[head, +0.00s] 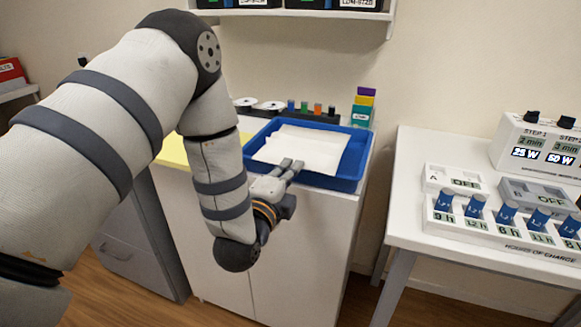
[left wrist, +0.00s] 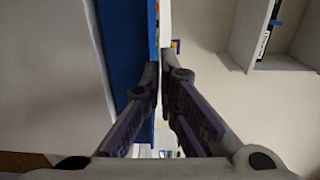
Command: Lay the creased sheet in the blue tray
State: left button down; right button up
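The white creased sheet (head: 305,146) lies over the inside of the blue tray (head: 345,183), within its rim as far as I can see. The tray stands on a white cabinet and also shows as a blue band in the left wrist view (left wrist: 122,45). My left gripper (head: 291,165) is at the tray's near side, its fingertips over the near edge of the sheet. In the left wrist view its fingertips (left wrist: 159,70) are very close together beside the tray. Whether they pinch the sheet is unclear. My right gripper is not in view.
Spools (head: 268,107), small coloured bottles (head: 304,107) and a stack of coloured boxes (head: 362,106) stand behind the tray. A yellow mat (head: 172,151) is left of it. A white table (head: 415,215) with a battery charging rack (head: 490,232) is at the right.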

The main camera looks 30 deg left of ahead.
pick_arm(q)
jog(key=c, duration=1.8)
grip_release()
